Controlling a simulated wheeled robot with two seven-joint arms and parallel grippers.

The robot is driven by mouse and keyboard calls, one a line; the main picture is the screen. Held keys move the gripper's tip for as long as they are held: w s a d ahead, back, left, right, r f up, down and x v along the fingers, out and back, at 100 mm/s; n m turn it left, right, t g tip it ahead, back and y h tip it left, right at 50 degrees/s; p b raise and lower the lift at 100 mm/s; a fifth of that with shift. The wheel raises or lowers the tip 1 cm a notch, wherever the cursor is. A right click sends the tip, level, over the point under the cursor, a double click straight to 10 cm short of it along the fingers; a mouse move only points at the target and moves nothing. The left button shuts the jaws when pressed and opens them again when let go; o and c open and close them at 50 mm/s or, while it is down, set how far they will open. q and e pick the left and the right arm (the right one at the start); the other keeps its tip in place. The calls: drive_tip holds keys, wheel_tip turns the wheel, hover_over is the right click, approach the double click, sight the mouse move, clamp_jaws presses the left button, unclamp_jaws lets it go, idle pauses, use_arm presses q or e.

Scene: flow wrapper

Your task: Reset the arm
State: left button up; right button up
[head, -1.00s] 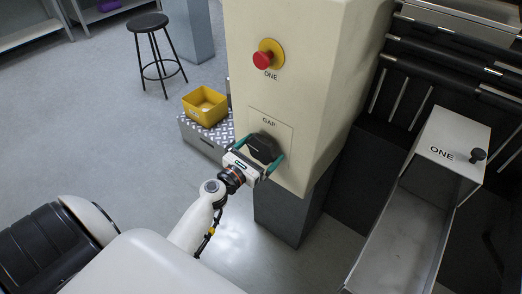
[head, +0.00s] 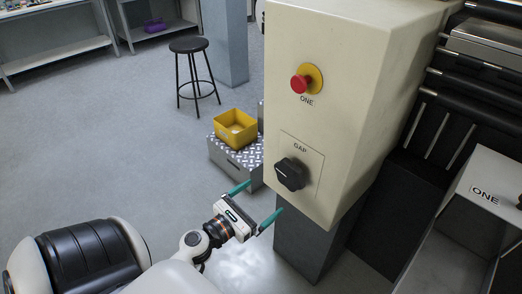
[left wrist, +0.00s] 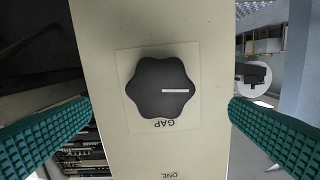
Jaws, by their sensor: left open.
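My left gripper (head: 258,205) is open and empty, with its two green fingers spread apart. It is in front of the machine's cream cabinet, to the lower left of the black GAP knob (head: 290,174) and clear of it. In the left wrist view the same knob (left wrist: 160,88) sits between and beyond the green fingers, with its white line pointing to the right. My right gripper is not in view.
The cream cabinet (head: 340,110) carries a red push button (head: 299,84) labelled ONE above the knob. A yellow bin (head: 235,128) stands on a metal step (head: 240,163). A black stool (head: 189,46) stands behind on open floor. Dark rollers are at the right.

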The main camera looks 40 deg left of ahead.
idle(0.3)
